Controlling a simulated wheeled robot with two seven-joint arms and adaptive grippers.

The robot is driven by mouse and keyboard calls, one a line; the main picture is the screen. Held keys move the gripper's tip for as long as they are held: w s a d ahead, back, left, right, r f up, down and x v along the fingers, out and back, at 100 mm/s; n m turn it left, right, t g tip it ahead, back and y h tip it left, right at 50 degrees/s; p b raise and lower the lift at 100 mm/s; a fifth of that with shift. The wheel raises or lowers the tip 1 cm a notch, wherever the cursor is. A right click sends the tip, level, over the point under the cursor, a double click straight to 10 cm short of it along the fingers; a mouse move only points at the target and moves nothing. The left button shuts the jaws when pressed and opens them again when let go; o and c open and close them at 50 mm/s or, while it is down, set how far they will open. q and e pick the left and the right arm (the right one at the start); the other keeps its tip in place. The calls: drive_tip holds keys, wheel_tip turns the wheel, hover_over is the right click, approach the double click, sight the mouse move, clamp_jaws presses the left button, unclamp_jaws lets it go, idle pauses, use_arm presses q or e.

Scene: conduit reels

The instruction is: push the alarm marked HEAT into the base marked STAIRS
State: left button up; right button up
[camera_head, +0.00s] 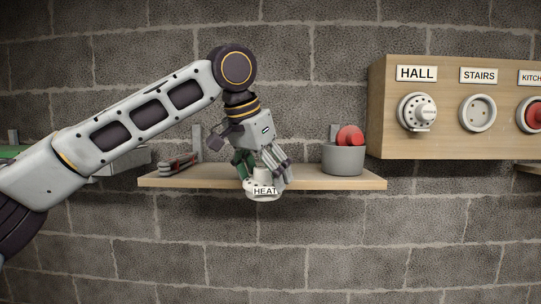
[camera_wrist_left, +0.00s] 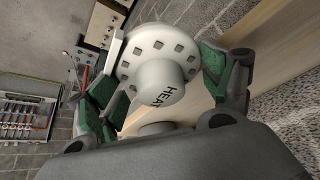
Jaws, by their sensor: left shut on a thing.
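The white round alarm marked HEAT (camera_head: 263,190) is in my left gripper (camera_head: 262,172), at the front edge of the wall shelf in the head view. In the left wrist view the alarm (camera_wrist_left: 158,62) sits between the two green-padded fingers of the left gripper (camera_wrist_left: 165,80), which are shut on it. The base marked STAIRS (camera_head: 478,113) is a round white ring with an empty face on the wooden board at the right, well apart from the alarm. Its label (camera_head: 479,75) is above it. My right gripper does not show.
The wooden shelf (camera_head: 350,180) holds a grey pot (camera_head: 343,159) with a red thing (camera_head: 350,135) in it, and a red-and-dark tool (camera_head: 178,165) on the left. On the board (camera_head: 440,148), a white unit (camera_head: 417,112) fills HALL and a red one (camera_head: 534,114) sits under KITCH.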

use_arm(q)
drive_tip(key=s+a+f+n+y, duration=0.1)
drive_tip(key=a+f, duration=0.4)
drive_tip(key=f, duration=1.2)
drive_tip(key=s+a+f+n+t+y, duration=0.1)
drive_tip(key=a+f, duration=0.4)
drive_tip(key=f, duration=1.3)
drive_tip(key=s+a+f+n+y, duration=0.2)
drive_tip(key=a+f, duration=0.4)
drive_tip(key=f, duration=1.2)
drive_tip(key=s+n, duration=0.1)
drive_tip(key=n, duration=0.1)
drive_tip(key=shift+s+f+n+t, duration=0.2)
drive_tip(key=shift+n+t, duration=0.1)
drive_tip(key=shift+t, duration=0.1)
drive_tip(key=shift+d+f, duration=0.2)
drive_tip(key=shift+f, duration=0.6)
drive_tip(key=shift+c, duration=0.2)
drive_tip(key=shift+w+d+r+t, duration=0.15)
drive_tip(key=shift+d+t, duration=0.05)
drive_tip(key=shift+d, duration=0.2)
drive_tip(key=shift+w+d+r+t, duration=0.1)
drive_tip(key=shift+w+d+t, duration=0.1)
drive_tip(key=shift+d, duration=0.15)
